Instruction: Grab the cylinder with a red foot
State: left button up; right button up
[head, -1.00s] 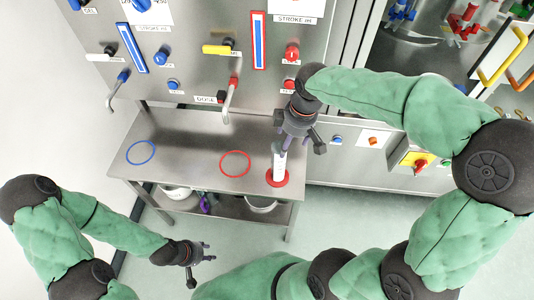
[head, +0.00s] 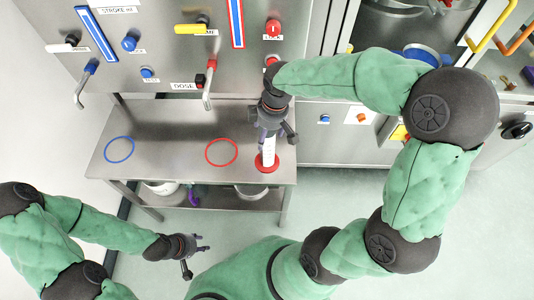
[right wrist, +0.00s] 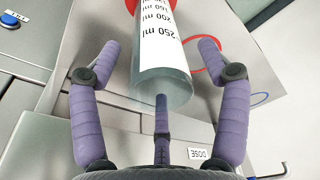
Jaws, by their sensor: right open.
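The clear cylinder (head: 268,152) with a printed white scale stands on its red foot (head: 267,164) near the right end of the steel bench. The cylinder (right wrist: 165,50) also shows in the right wrist view, its open end towards me. My right gripper (head: 271,138) is above the cylinder's upper part, hiding its top in the head view. In the right wrist view its fingers (right wrist: 162,72) are spread apart on either side of the cylinder, with clear gaps. My left gripper (head: 195,256) has its fingers apart and is empty, in front of the bench at lower left.
The bench (head: 180,125) carries a red ring (head: 222,152) and a blue ring (head: 119,149). A tap with a red handle (head: 208,88) hangs from the panel left of my right gripper. Buckets stand on the shelf below.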

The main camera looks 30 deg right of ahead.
jog(key=shift+a+f, duration=0.1)
jog(key=shift+f, duration=0.75)
grip_shut()
jog(key=s+a+r+p, duration=0.6)
jog(key=s+a+r, duration=0.1)
jog(key=s+r, duration=0.5)
jog(key=shift+r, duration=0.5)
